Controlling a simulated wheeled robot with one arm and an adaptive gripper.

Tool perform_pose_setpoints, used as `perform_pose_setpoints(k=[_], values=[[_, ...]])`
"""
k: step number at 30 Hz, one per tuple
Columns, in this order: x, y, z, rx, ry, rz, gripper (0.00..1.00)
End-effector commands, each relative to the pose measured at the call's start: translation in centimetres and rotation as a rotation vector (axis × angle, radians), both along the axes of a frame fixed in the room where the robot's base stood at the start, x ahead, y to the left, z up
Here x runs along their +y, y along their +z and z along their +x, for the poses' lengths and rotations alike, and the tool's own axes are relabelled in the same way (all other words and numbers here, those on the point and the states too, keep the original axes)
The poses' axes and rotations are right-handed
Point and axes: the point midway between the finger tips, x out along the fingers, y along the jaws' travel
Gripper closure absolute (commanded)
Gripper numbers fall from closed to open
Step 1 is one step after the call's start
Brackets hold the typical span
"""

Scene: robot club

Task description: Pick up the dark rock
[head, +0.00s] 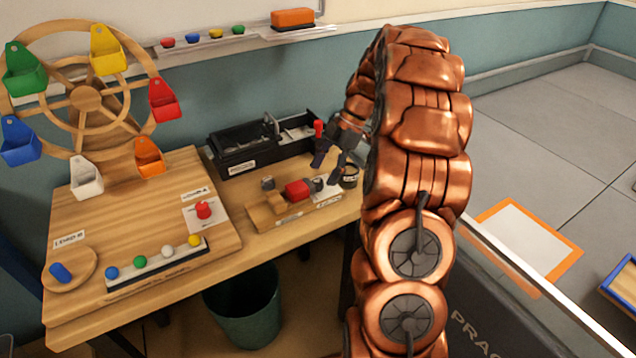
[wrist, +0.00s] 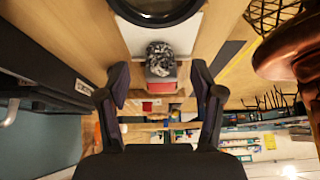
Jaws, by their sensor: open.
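The dark rock (wrist: 160,57) is speckled black and grey in the wrist view, in front of a red block. In the head view, a small dark lump (head: 317,184) at the right end of the red block (head: 298,190) appears to be the same rock. My gripper (head: 329,168) is open above the right part of the table. In the wrist view my gripper (wrist: 160,78) has its two fingers spread on either side of the line to the rock. The rock shows between the fingertips and does not look held.
A black round cup (head: 349,177) stands close right of the rock. A black tray (head: 263,142) lies behind. A wooden board (head: 140,220) with a Ferris wheel (head: 85,97), red button (head: 204,210) and coloured balls fills the left. A bin (head: 243,305) stands below the table.

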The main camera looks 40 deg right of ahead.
Motion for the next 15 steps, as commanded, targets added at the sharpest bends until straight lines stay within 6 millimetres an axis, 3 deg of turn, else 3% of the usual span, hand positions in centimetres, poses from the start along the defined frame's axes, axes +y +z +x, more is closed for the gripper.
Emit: perform_pose_setpoints(k=[6, 15], values=[[1.2, -2.1, 0.0, 0.001, 0.0, 0.001, 0.33], [1.3, -2.4, 0.0, 0.001, -0.001, -0.001, 0.36]])
